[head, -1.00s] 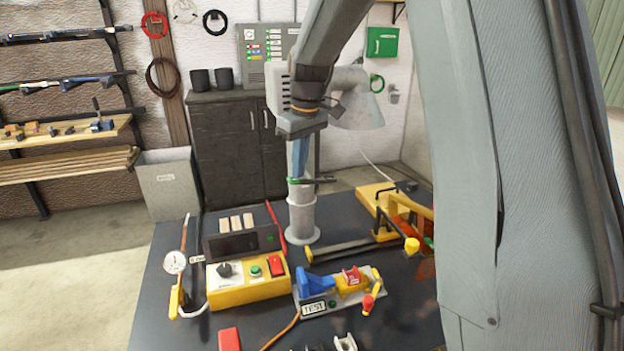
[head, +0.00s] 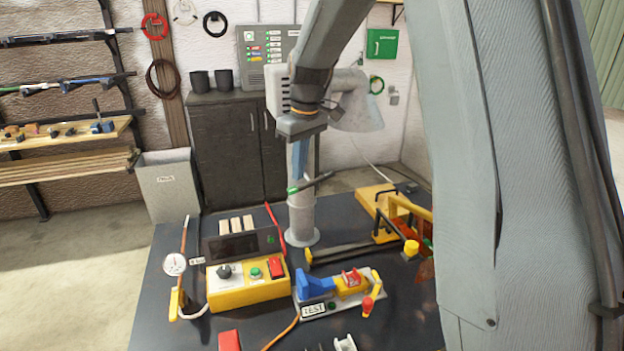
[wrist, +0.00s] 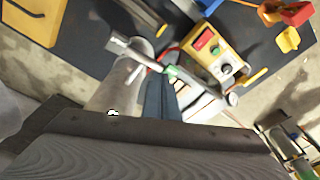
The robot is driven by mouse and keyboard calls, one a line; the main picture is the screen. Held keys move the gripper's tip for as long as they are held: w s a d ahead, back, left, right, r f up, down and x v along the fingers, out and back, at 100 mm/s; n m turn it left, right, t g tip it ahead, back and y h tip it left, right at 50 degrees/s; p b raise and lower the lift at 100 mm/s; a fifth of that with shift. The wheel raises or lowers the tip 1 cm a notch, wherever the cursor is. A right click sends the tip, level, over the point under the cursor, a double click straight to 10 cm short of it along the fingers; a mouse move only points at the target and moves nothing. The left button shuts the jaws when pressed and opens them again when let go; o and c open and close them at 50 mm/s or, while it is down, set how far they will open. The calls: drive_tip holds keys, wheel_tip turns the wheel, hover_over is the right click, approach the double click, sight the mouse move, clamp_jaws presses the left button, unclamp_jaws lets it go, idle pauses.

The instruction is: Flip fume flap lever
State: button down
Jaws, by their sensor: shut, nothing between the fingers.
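The fume flap lever (head: 318,182) is a thin dark bar with a green part (head: 292,190) at its left end. It lies across the grey fume pipe (head: 302,218), tilted with its left end lower. In the wrist view the lever (wrist: 140,54) crosses in front of the pipe (wrist: 112,92), its green part at the fingertips. My gripper (head: 299,176) is shut and empty, pointing down at the green end. Its blue-grey fingers also show in the wrist view (wrist: 163,82). They look in contact with the lever or very close; I cannot tell which.
A yellow control box (head: 248,292), a blue and yellow test fixture (head: 335,290), a dial gauge (head: 174,265) and a yellow-framed clamp tool (head: 400,215) stand on the dark bench (head: 225,325). A grey fume hood (head: 358,112) is behind my wrist.

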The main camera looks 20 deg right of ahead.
sight(299, 187)
wheel_tip(299, 187, up, 6)
drive_tip(key=p, duration=0.4)
idle(0.3)
drive_tip(key=s+f+m+b, duration=0.6)
drive_tip(key=s+f+b, duration=0.4)
drive_tip(key=s+f, duration=1.1)
drive_tip(key=s, duration=0.4)
drive_tip(key=shift+f+h, duration=0.4)
